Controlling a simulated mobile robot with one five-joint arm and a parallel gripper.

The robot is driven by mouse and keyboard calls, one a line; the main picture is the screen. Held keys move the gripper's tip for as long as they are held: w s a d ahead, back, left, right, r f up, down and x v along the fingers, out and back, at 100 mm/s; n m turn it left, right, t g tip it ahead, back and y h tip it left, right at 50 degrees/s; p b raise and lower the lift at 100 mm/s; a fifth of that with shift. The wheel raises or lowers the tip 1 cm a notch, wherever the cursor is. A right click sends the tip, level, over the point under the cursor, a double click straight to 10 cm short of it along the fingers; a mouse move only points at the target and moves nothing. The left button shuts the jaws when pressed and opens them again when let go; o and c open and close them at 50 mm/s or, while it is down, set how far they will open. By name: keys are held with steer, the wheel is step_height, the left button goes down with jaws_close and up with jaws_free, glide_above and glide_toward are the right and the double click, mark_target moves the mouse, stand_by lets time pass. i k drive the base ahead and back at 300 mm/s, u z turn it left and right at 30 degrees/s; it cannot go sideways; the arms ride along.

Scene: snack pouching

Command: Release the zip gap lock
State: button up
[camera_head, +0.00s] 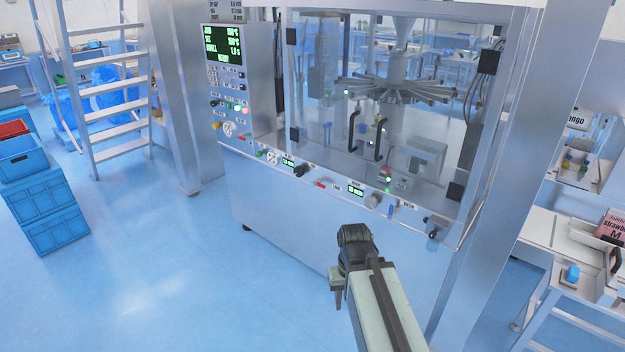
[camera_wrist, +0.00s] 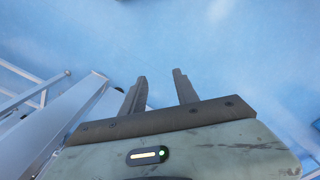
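The machine's front ledge carries a row of small controls, and their labels are too small to read, so I cannot tell which one is the zip gap lock. On it are a red lever (camera_head: 320,184), a blue lever (camera_head: 390,210), a black knob (camera_head: 301,170), a grey knob (camera_head: 374,201) and two green displays (camera_head: 289,162) (camera_head: 356,189). My gripper (camera_head: 338,298) is below and in front of the ledge, apart from it. In the wrist view my gripper (camera_wrist: 160,76) points at the bare floor, its two fingers apart with nothing between them.
A control panel (camera_head: 228,85) with a green-text screen stands at the machine's left. Clear guarding with black handles (camera_head: 378,138) is above the ledge. Blue crates (camera_head: 45,190) and a ladder (camera_head: 108,90) stand left. A side table (camera_head: 575,280) is at right. The floor between is clear.

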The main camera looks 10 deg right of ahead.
mark_target(316, 182)
steer(key=z, duration=0.75)
steer(key=i, duration=1)
steer(key=u, duration=2.75)
steer(key=i, duration=1)
steer(key=z, duration=0.05)
